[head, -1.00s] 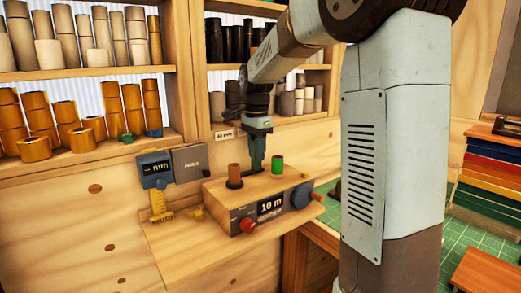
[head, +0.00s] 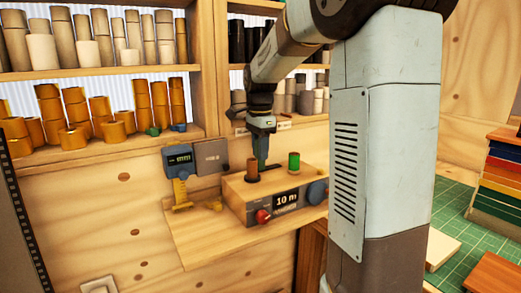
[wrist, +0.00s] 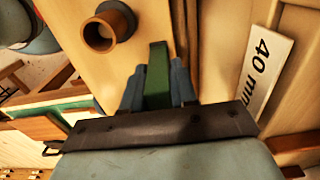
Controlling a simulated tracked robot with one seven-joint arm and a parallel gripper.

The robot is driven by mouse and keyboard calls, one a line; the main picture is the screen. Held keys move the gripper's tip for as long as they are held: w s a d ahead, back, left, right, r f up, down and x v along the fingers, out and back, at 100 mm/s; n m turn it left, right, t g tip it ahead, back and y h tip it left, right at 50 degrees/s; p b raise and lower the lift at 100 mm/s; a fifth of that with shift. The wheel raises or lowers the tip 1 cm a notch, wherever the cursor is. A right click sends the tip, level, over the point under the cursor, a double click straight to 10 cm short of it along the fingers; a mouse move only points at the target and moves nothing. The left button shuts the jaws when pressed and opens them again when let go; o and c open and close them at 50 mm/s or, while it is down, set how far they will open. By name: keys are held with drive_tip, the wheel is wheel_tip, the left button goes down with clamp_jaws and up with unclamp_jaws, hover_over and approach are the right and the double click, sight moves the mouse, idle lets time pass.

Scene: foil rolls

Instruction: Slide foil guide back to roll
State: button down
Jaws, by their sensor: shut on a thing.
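The foil guide (wrist: 157,70) is a dark green upright strip. My gripper (wrist: 158,85) is shut on it, with a grey-blue finger on each side. In the head view my gripper (head: 262,140) reaches down to the top of the wooden winder box (head: 270,185), just behind and right of the brown roll (head: 252,169). The brown roll, a hollow tube, also shows in the wrist view (wrist: 108,28), left of the guide with a gap between them. The guide's lower end is not clear.
The box front has a "10 m" display (head: 287,199), a red knob (head: 263,216) and a blue-grey dial (head: 317,192). Shelves of rolls (head: 108,110) stand behind. A "40 mm" label (wrist: 266,65) lies right of my gripper.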

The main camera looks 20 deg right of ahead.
drive_tip(key=shift+w+a+r, duration=0.2)
drive_tip(key=shift+a, duration=0.2)
drive_tip(key=c, duration=1.3)
unclamp_jaws()
drive_tip(key=shift+c, duration=0.2)
drive_tip(key=shift+o, duration=0.9)
drive_tip(key=shift+w+a, duration=0.1)
drive_tip(key=shift+a, duration=0.05)
drive_tip(key=shift+o, duration=1)
drive_tip(key=shift+d+f, duration=0.15)
drive_tip(key=shift+d, duration=0.05)
drive_tip(key=shift+s, duration=0.2)
wheel_tip(320, 180, up, 14)
drive_tip(key=shift+f, duration=0.15)
